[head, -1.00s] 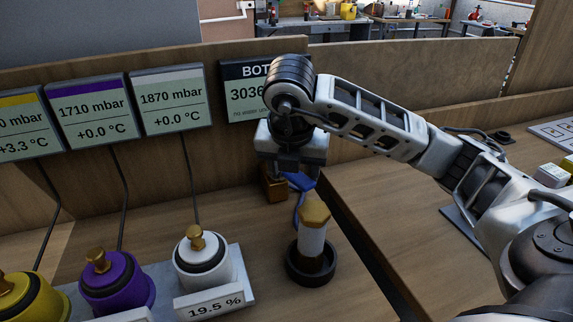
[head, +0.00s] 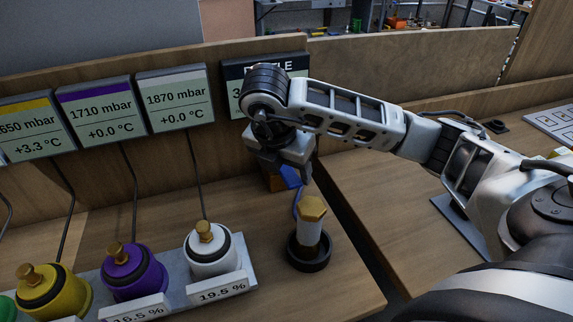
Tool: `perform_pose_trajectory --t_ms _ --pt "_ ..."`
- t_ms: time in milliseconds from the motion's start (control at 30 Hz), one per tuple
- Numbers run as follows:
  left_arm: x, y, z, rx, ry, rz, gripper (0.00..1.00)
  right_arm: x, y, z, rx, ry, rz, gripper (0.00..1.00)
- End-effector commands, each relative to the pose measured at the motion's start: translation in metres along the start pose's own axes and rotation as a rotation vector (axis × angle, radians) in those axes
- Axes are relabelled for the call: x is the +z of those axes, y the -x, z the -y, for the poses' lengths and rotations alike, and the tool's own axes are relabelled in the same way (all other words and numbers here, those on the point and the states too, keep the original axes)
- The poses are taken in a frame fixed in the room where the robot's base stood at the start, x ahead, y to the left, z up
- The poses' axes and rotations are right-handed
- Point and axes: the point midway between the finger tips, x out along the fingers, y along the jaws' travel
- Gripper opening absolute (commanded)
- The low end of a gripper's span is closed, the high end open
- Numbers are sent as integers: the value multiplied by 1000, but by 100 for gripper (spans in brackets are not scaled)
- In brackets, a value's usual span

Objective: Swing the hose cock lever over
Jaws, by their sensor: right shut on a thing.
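My right gripper (head: 284,168) is over the hose cock at the back panel, below the bottle display. It is shut on the cock's lever, which the jaws and wrist mostly hide. A brass-brown block (head: 273,183), which looks like the cock body, shows just under the fingers. A blue part (head: 291,176) shows beside it, and a thin blue hose (head: 296,204) runs down from there towards a white bottle with a brass hexagonal cap (head: 312,209). I cannot make out the lever's angle. My left gripper is not in view.
The bottle stands in a dark round holder (head: 309,258) close in front of the gripper. White (head: 211,249), purple (head: 134,272) and yellow (head: 55,292) valves with brass knobs stand at left. Displays (head: 174,98) line the back panel.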

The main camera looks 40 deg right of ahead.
Motion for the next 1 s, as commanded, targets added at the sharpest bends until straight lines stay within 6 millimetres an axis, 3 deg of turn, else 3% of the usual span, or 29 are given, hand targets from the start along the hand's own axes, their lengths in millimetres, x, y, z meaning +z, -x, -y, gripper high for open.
perform_pose_trajectory --t_ms 533,1000 --pt "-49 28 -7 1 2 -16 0 19 55 0 0 0 0 48" --pt "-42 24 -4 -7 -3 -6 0 20 56 0 2 -1 1 48"
